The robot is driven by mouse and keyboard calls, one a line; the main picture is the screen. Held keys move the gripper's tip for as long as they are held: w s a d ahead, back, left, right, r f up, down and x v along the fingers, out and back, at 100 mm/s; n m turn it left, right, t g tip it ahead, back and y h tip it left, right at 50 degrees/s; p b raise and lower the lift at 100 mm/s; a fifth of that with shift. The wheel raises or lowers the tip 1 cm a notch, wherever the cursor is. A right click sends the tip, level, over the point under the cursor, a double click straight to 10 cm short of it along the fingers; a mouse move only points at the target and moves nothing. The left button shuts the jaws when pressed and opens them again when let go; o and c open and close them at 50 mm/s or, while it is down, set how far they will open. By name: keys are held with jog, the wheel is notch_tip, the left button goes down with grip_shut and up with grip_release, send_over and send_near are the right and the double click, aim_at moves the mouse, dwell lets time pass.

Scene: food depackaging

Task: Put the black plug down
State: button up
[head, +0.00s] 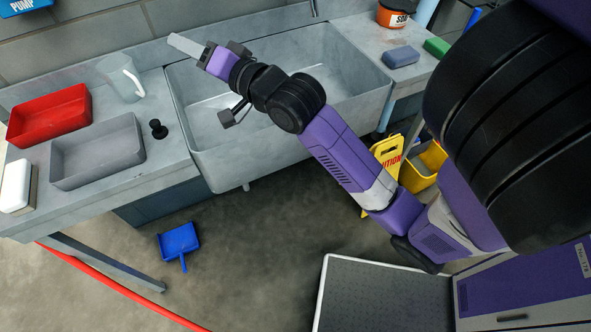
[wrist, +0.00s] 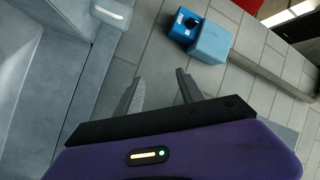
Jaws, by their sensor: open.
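The black plug (head: 158,129) stands upright on the counter in the head view, between the grey tray and the sink's left rim. My gripper (head: 185,45) is raised over the back left part of the sink, up and to the right of the plug in the picture, and apart from it. In the wrist view my gripper (wrist: 160,82) has its two fingers spread with nothing between them. The plug does not show in the wrist view.
A grey tray (head: 65,178), a red tray (head: 22,130) and a clear jug (head: 122,80) stand on the counter left of the sink (head: 215,162). A blue soap bar (head: 401,56) lies on the right counter. The wrist view shows a blue box (wrist: 212,43) by the tiled wall.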

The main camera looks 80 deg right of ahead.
jog(key=s+a+f+n+y, duration=0.5)
jog(key=s+a+f+n, duration=0.6)
jog(key=a+f, duration=0.15)
jog(key=s+a+f+n+g+y, duration=0.2)
jog(key=s+a+f+n, duration=0.1)
jog(key=s+a, duration=1.2)
jog(key=shift+a+f+n, duration=0.2)
jog(key=shift+a+n, duration=0.1)
jog(key=shift+n, duration=0.4)
